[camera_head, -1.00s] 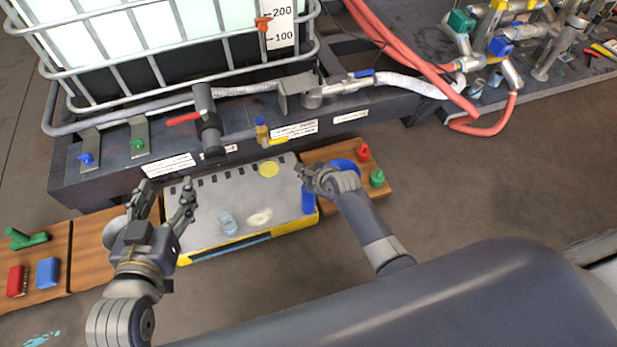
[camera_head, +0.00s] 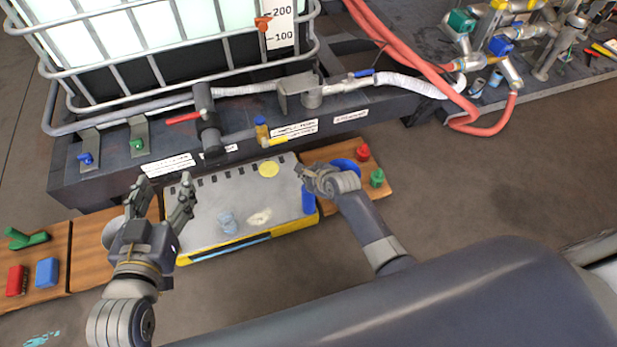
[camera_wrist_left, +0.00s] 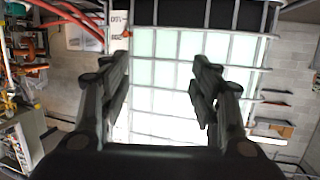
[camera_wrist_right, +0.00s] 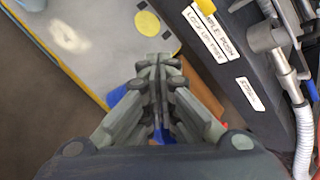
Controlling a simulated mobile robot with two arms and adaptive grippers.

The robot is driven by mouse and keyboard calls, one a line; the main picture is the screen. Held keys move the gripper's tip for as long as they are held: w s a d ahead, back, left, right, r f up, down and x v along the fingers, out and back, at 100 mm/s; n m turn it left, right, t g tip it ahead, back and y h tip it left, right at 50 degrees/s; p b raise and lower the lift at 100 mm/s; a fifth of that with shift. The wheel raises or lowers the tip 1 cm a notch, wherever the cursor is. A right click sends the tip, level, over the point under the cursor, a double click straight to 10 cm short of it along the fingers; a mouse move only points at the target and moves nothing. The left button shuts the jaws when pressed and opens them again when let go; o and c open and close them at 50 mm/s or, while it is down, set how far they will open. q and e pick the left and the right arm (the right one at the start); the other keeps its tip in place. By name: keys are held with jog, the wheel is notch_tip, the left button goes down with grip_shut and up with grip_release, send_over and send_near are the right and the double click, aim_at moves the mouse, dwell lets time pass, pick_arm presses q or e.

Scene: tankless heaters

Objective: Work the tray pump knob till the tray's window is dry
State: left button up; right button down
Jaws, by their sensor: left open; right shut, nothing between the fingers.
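The grey tray (camera_head: 205,222) with yellow edges sits low in front of the tank frame. A narrow dark and blue strip, seemingly its window (camera_head: 228,251), runs along the front face; its level is too small to read. A blue upright cylinder (camera_head: 308,201) stands at the tray's right end; I cannot tell whether it is the pump knob. My right gripper (camera_head: 303,172) is shut and empty just above that end; its closed fingers (camera_wrist_right: 158,65) show in the right wrist view. My left gripper (camera_head: 163,188) is open and empty at the tray's left end.
A pale blue object (camera_head: 228,223), a whitish patch (camera_head: 259,216) and a yellow disc (camera_head: 269,170) are on the tray. Wooden boards at both sides carry red (camera_head: 17,280), blue (camera_head: 47,272) and green (camera_head: 377,178) pieces. A red-handled valve (camera_head: 207,125) overhangs behind. Open floor lies right.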

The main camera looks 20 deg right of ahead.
pick_arm(q)
jog(key=shift+w+d+r+t+h+b, duration=0.15)
jog(key=shift+r+t, duration=0.2)
jog(key=shift+r, duration=0.3)
jog(key=shift+w+d+r+t+h+b, duration=0.1)
jog(key=shift+w+r+t, duration=0.1)
jog(key=shift+r+t, duration=0.3)
jog(key=shift+w+d+r+t+h+b, duration=0.15)
jog(key=shift+r+t, duration=0.1)
jog(key=shift+r, duration=0.5)
pick_arm(e)
jog(key=shift+f, duration=0.85)
dwell(0.5)
pick_arm(q)
jog(key=shift+d+r+t+h+b, duration=0.15)
jog(key=shift+r+t, duration=0.3)
jog(key=shift+r, duration=0.4)
jog(key=shift+d+r+t+h+b, duration=0.15)
jog(key=shift+r+t, duration=0.3)
jog(key=shift+r, duration=0.4)
pick_arm(e)
jog(key=shift+s+f, duration=0.1)
jog(key=shift+f, duration=0.6)
dwell(0.9)
